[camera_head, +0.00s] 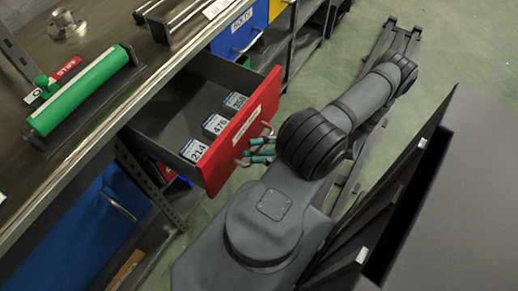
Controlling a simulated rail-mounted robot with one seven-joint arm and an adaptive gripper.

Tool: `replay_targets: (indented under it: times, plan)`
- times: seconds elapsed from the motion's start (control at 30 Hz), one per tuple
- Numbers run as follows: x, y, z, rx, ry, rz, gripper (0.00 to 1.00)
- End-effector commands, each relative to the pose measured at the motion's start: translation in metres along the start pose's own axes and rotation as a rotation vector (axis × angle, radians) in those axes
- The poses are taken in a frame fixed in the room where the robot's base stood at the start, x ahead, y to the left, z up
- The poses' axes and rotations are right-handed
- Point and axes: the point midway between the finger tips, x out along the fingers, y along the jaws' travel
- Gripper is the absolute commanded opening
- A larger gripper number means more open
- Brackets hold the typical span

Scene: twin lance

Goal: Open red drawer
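The red drawer (226,150) is pulled well out of the workbench, and its grey inside shows. Small boxes with white labels (215,126) reading 214 and 476, and a third label, lie in it. A light metal handle (241,162) is on its red front. My gripper (260,150), with teal fingers, is at the handle in front of the drawer. The fingers overlap the handle in this view, and I cannot tell whether they are closed on it. Part of the handle is hidden by the fingers.
A blue drawer (240,30) and a yellow one (278,8) are beyond the red one. A blue cabinet front (85,235) is below left. A green roller (80,90) lies on the bench top. Dark panels (440,190) stand at right. Green floor (450,45) shows at upper right.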

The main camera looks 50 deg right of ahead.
Motion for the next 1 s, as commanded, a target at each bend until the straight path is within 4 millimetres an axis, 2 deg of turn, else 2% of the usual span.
replay_targets:
  times: [0.27, 0.37, 0.47, 0.8, 1.0]
  plan:
    - [-0.001, 0.0, -0.001, 0.001, 0.002, 0.002, 0.24]
    - [-0.007, 0.0, -0.001, 0.0, 0.003, 0.001, 0.24]
    - [-0.022, -0.001, -0.001, -0.001, 0.002, -0.002, 0.24]
    - [-0.09, -0.001, -0.001, -0.001, 0.003, -0.001, 0.24]
    - [-0.113, 0.0, -0.001, 0.001, 0.003, 0.001, 0.24]
